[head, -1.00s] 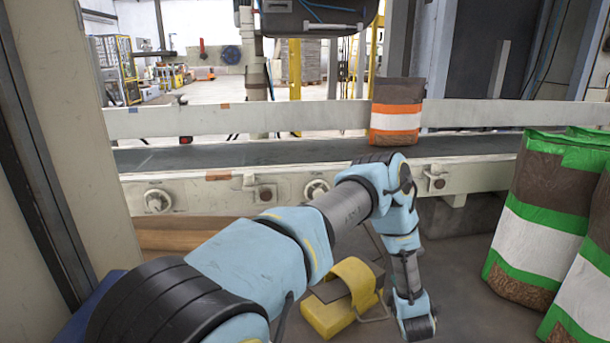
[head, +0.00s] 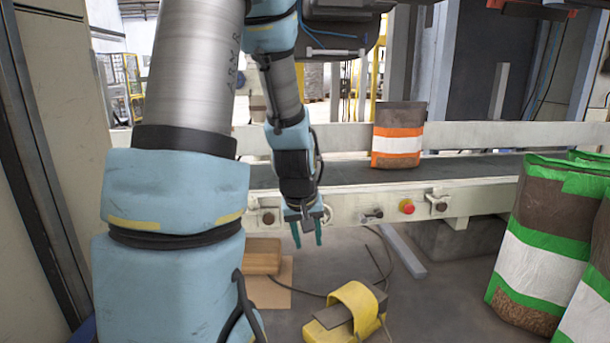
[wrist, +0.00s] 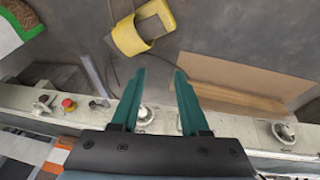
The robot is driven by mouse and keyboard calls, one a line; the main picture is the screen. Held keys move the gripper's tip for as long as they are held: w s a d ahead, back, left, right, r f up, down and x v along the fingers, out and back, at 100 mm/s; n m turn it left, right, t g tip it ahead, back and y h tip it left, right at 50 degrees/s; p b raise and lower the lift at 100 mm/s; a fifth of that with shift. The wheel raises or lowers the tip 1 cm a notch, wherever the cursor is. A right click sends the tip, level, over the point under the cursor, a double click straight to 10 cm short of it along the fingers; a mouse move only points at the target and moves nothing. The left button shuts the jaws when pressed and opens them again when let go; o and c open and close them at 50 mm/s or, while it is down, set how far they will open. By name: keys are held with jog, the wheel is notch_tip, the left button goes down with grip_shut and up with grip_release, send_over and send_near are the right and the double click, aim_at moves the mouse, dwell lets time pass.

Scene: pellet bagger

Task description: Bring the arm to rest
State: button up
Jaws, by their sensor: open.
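My gripper (head: 307,234) hangs at the end of my raised arm, fingers pointing down, in front of the conveyor's near side rail (head: 345,207). Its two teal fingers are apart with nothing between them; they also show in the wrist view (wrist: 163,85). Below the fingers in the wrist view are bare floor and the edge of a flat cardboard sheet (wrist: 225,80). My arm covers the left part of the conveyor in the head view.
A brown bag with an orange band (head: 397,138) stands on the conveyor belt. A yellow foot pedal (head: 345,312) lies on the floor with its cable. A red button (head: 407,207) is on the rail. Large green-and-white bags (head: 540,235) stand at the right.

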jog(key=s+a+r+m+g+y, duration=0.15)
jog(key=s+a+r, duration=0.25)
jog(key=s+a, duration=0.5)
notch_tip(320, 180, up, 38)
jog(key=d+p, duration=0.1)
jog(key=p, duration=3.7)
jog(key=shift+s+d+p, duration=0.3)
jog(key=shift+s+d, duration=0.05)
